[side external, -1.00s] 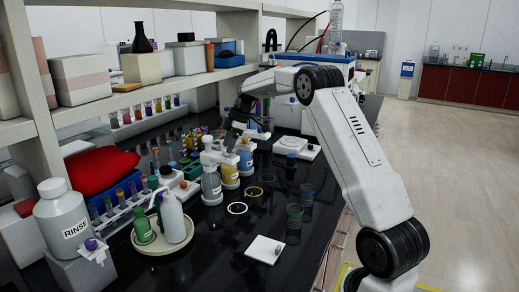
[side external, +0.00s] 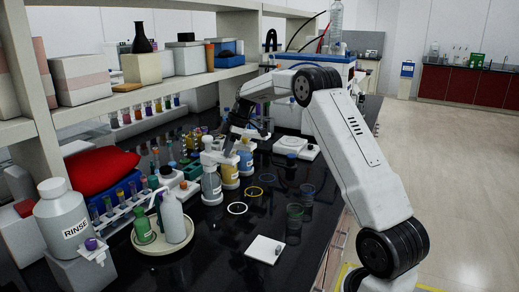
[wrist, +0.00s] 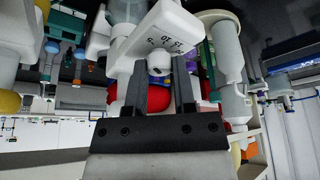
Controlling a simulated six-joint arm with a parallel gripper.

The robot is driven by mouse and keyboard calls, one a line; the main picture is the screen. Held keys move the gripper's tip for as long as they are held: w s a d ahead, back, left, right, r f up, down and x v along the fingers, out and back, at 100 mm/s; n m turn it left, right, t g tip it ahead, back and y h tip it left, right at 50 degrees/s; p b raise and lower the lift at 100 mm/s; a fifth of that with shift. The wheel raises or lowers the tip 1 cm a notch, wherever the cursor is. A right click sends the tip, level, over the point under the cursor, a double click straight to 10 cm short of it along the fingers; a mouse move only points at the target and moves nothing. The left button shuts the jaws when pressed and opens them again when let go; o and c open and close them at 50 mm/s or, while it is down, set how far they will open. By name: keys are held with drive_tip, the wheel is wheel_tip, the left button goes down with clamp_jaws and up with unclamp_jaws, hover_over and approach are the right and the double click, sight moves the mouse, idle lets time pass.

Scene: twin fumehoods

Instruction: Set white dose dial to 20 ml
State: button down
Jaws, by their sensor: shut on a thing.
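In the wrist view, the white dose dial (wrist: 159,66) is a small round knob below a white dispenser head (wrist: 142,58) with dark scale numbers, partly cut off and tilted in this view. My gripper (wrist: 159,82) has its two dark fingers on either side of the knob, shut on it. The pointer setting is not readable. In the side view, my gripper (side external: 232,140) is beside the white dispenser heads (side external: 212,157) on the bottles. The fingertips and dial are too small and covered to make out there.
Bottles with blue (side external: 211,186) and yellow (side external: 230,174) labels stand close together under the heads. A rinse bottle (side external: 65,215) and a round tray (side external: 137,241) stand to the left. Beakers (side external: 294,222) and a white tile (side external: 265,250) are in front, with bare black bench between.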

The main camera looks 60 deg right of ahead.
drive_tip(key=shift+m, duration=0.4)
drive_tip(key=m+h, duration=0.1)
drive_tip(key=m, duration=0.1)
drive_tip(key=m+t+h, duration=0.1)
drive_tip(key=m, duration=0.2)
drive_tip(key=shift+a, duration=0.1)
drive_tip(key=m+h, duration=0.1)
drive_tip(key=m, duration=0.2)
drive_tip(key=m+h, duration=0.1)
drive_tip(key=m, duration=0.2)
drive_tip(key=shift+a+m+h, duration=0.15)
drive_tip(key=shift+m+h, duration=0.15)
drive_tip(key=m+h, duration=0.1)
drive_tip(key=m, duration=0.2)
drive_tip(key=m+g+h, duration=0.1)
drive_tip(key=m, duration=0.2)
drive_tip(key=shift+w+a+m+g+h, duration=0.15)
drive_tip(key=shift+m+g, duration=0.35)
drive_tip(key=shift+m, duration=0.9)
drive_tip(key=shift+s+d+m+g+h, duration=0.1)
drive_tip(key=shift+m+g+h, duration=0.3)
drive_tip(key=shift+m, duration=1)
drive_tip(key=shift+c, duration=2.2)
unclamp_jaws()
